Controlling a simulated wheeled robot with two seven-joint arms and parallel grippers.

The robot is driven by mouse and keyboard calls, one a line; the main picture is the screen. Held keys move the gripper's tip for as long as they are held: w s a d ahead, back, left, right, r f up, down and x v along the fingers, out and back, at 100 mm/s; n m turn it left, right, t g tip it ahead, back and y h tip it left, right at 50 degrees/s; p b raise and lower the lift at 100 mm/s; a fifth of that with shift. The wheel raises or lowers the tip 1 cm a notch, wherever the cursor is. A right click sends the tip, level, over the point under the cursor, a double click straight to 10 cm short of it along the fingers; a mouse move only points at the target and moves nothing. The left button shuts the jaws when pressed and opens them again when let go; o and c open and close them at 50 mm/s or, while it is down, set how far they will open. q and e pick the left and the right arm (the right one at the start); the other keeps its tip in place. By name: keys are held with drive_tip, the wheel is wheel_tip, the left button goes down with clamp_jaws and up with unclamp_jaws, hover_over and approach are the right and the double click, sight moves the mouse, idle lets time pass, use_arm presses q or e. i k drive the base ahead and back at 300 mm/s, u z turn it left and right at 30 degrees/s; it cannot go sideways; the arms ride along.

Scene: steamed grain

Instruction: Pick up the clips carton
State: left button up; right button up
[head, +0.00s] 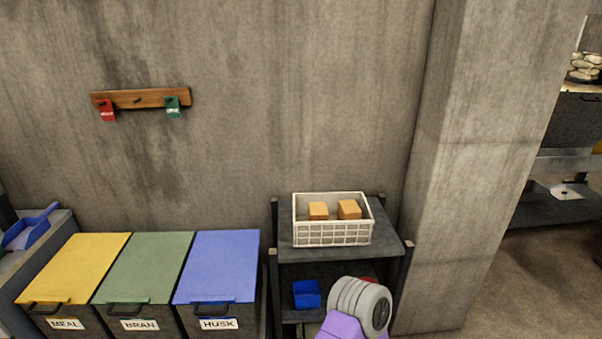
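No label reading clips shows, so I cannot tell which thing is the clips carton. Two small orange-brown boxes, one on the left (318,210) and one on the right (349,209), sit apart inside a white slatted basket (332,235). The basket stands on the top shelf of a dark rack (390,246) against the wall. Neither of my grippers is in view. A grey and purple link of my arm covers part of the rack's lower shelf.
A blue open bin (307,294) sits on the lower shelf, with a red thing (368,281) partly hidden behind my arm. Left stand yellow (75,267), green (145,266) and blue (217,266) lidded bins. A concrete pillar (463,170) rises right of the rack.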

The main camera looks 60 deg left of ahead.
sight(318, 211)
drive_tip(key=u, duration=1)
drive_tip(key=i, duration=1.3)
drive_tip(key=u, duration=0.9)
